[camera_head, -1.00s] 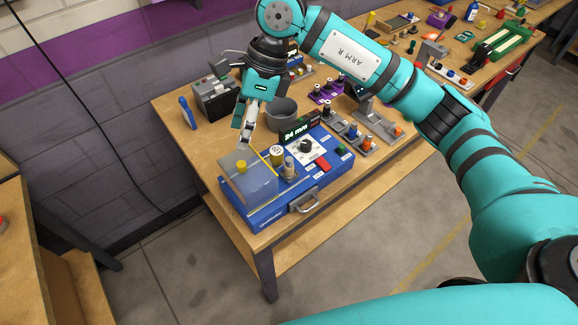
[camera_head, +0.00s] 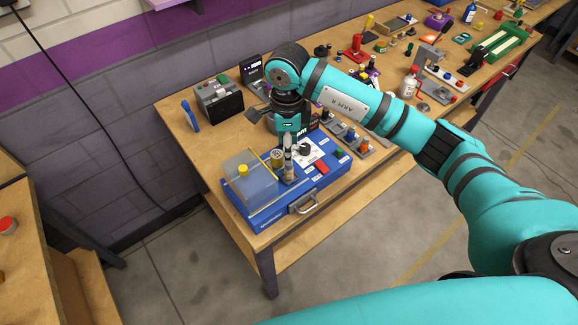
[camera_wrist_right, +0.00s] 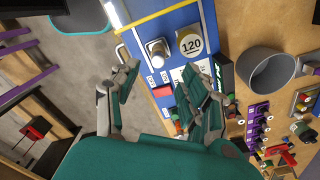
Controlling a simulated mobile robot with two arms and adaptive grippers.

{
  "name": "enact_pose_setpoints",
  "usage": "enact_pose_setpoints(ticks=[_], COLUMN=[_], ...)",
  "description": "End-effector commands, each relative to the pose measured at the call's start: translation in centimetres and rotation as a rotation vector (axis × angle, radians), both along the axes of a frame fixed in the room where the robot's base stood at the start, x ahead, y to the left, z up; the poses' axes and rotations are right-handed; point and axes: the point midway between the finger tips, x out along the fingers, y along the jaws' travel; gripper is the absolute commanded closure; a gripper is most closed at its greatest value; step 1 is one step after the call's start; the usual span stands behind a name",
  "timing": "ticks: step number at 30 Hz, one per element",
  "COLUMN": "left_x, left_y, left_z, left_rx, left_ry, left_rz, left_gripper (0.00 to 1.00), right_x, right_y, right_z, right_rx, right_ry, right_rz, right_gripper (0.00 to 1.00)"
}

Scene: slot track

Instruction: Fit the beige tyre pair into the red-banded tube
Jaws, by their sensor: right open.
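A small beige upright piece, which looks like the tyre pair (camera_head: 289,174), stands on the blue machine (camera_head: 262,217). I cannot make out a red-banded tube; a purple rack (camera_wrist_right: 257,126) holds several small dark-topped pieces. My left gripper is out of view.
A gold cylinder marked 120 (camera_wrist_right: 191,43) stands close beside the tyre pair. A clear cover with a yellow knob (camera_head: 243,170) is on the machine's left. A grey cup (camera_wrist_right: 270,75) and a black box (camera_head: 219,103) stand nearby. Small racks (camera_head: 349,134) lie to the right.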

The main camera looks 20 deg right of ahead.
Motion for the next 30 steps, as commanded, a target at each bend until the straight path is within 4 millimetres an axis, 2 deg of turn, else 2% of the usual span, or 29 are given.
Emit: enact_pose_setpoints(ticks=[4, 8, 12, 21, 30], left_x=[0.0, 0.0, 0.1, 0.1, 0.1], left_y=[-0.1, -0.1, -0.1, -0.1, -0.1], left_z=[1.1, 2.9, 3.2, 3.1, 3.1], left_rx=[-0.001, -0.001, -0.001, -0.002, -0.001], left_ry=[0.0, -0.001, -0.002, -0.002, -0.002], left_rz=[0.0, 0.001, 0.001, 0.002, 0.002], left_gripper=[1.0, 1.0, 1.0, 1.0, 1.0], right_x=[-0.2, -0.5, -0.4, -0.3, -0.3], right_y=[0.0, -0.2, -0.2, -0.2, -0.2], right_z=[-0.9, -2.8, -4.8, -5.4, -5.4], right_rx=[0.0, 0.0, 0.002, 0.001, 0.001], right_ry=[0.004, 0.007, 0.003, 0.0, 0.0], right_rz=[-0.001, -0.001, 0.0, 0.0, 0.0], right_gripper=[0.54, 0.54, 0.54, 0.54, 0.94])
